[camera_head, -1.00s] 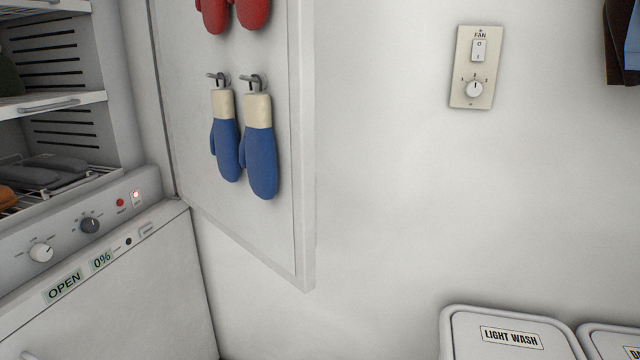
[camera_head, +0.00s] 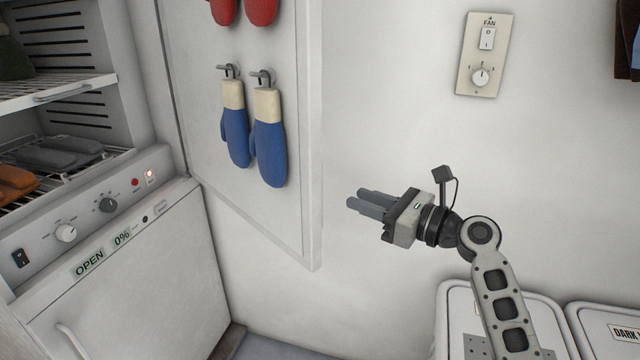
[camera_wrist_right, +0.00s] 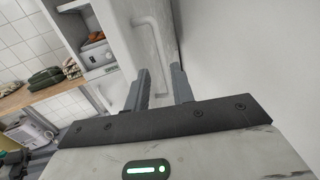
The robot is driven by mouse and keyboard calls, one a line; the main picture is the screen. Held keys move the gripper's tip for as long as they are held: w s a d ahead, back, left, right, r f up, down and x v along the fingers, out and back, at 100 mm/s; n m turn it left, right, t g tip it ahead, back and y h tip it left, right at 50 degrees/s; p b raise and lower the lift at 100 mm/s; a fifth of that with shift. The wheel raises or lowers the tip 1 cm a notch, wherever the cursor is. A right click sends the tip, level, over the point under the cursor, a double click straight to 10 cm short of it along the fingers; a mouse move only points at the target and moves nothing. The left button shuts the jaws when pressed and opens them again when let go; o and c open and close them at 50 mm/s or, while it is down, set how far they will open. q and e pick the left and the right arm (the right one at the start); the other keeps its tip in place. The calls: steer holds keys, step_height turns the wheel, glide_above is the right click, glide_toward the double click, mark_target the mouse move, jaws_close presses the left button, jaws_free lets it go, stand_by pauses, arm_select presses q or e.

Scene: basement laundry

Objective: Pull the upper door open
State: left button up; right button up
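The upper door (camera_head: 290,215) is a white panel that stands swung out from the cabinet. Red and blue mitts hang on hooks on its inner face. My right gripper (camera_head: 356,200) is just right of the door's free edge, its fingers pointing left toward it. The fingers are parallel with a gap between them and hold nothing. In the right wrist view a white panel with a long white bar handle (camera_wrist_right: 151,40) lies ahead of the open fingers (camera_wrist_right: 160,72). A gap to it seems to remain. My left gripper is out of view.
The open upper compartment has wire shelves (camera_head: 60,95). Below it are a control panel (camera_head: 100,205) and a closed lower door (camera_head: 150,285). A fan switch plate (camera_head: 482,55) is on the wall. Lidded bins (camera_head: 545,300) stand at the lower right.

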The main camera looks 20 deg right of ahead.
mark_target(320, 185)
steer(key=x, duration=1)
steer(key=shift+w+a, duration=0.1)
steer(key=shift+a, duration=0.05)
jaws_close()
